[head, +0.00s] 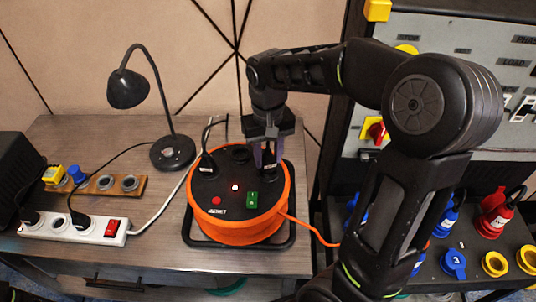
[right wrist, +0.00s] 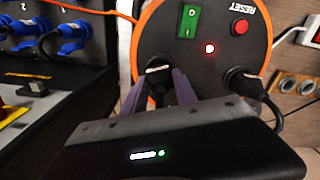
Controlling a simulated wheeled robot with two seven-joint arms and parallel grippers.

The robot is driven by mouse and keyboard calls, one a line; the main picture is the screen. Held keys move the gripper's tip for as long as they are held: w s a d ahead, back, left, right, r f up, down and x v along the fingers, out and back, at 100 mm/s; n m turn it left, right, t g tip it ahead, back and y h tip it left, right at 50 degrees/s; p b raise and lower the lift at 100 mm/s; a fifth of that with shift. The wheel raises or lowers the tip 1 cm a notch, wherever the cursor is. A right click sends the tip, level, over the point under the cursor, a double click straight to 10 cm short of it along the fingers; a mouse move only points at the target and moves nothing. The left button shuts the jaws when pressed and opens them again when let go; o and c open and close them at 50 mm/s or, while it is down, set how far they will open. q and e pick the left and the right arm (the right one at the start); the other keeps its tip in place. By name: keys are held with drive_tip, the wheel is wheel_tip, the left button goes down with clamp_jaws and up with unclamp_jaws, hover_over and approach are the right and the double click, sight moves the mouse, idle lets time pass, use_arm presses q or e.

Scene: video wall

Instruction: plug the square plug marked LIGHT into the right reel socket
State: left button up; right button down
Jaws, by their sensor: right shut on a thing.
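The orange cable reel (head: 240,232) stands on the table with its black face up. My right gripper (head: 265,158) points down over the right side of that face. It is shut on a dark plug (head: 270,170), which also shows between the purple fingers in the right wrist view (right wrist: 158,72). The plug is at the right reel socket, which it and the fingers hide. I cannot read its marking or tell whether it is fully seated. Another black plug (head: 206,168) with a cord stands in the left reel socket. My left gripper is not in view.
A black desk lamp (head: 172,152) stands behind and left of the reel. A white power strip (head: 100,232) with a red switch and a wooden socket board (head: 128,184) lie at left. A panel rack with blue plugs (head: 453,262) stands at right. The table front is clear.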

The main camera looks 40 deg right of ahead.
drive_tip(key=shift+f+b, duration=0.65)
drive_tip(key=shift+f, duration=0.2)
drive_tip(key=c, duration=0.9)
unclamp_jaws()
drive_tip(key=shift+o, duration=0.5)
drive_tip(key=o, duration=0.3)
drive_tip(key=shift+r, duration=0.15)
drive_tip(key=shift+r+p, duration=2.5)
drive_tip(key=shift+r, duration=0.4)
